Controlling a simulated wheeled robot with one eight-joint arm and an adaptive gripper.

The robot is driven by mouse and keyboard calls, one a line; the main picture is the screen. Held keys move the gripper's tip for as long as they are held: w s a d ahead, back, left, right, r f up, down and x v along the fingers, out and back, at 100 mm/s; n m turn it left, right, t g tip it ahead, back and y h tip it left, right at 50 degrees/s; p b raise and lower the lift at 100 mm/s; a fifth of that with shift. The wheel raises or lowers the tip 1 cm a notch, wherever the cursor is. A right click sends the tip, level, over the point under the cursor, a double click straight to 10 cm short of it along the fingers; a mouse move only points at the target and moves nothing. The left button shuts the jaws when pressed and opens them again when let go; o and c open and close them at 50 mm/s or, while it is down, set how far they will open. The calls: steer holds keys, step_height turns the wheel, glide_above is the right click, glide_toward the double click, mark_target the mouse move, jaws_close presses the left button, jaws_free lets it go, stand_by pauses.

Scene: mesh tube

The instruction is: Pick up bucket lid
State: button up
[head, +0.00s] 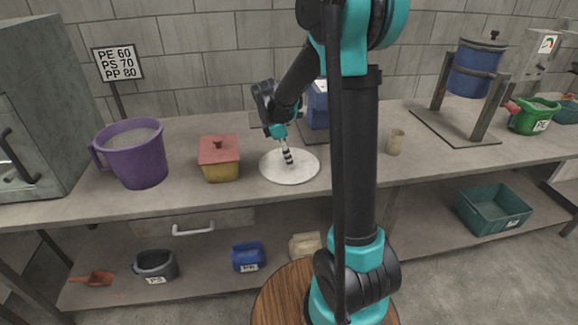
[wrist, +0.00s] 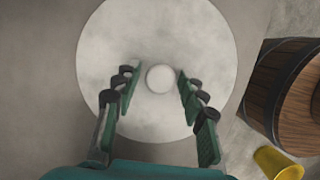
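The bucket lid appears to be the pale round disc (head: 305,172) lying flat on the workbench. In the wrist view the lid (wrist: 160,35) fills the upper middle, with a round pale knob (wrist: 160,78) at its centre. My gripper (head: 287,158) is over the lid, pointing down. In the wrist view my gripper (wrist: 154,82) is open, with one green finger on each side of the knob and a gap on both sides. The knob is hard to make out in the head view, and the exact height of the fingertips cannot be told.
A yellow box with a red lid (head: 220,158) and a purple bucket (head: 140,160) stand left of the lid. A small beige cup (head: 396,142) stands to the right. The wrist view shows a banded wooden barrel (wrist: 278,85) and a yellow object (wrist: 277,164) at right.

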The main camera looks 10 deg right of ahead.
jaws_close()
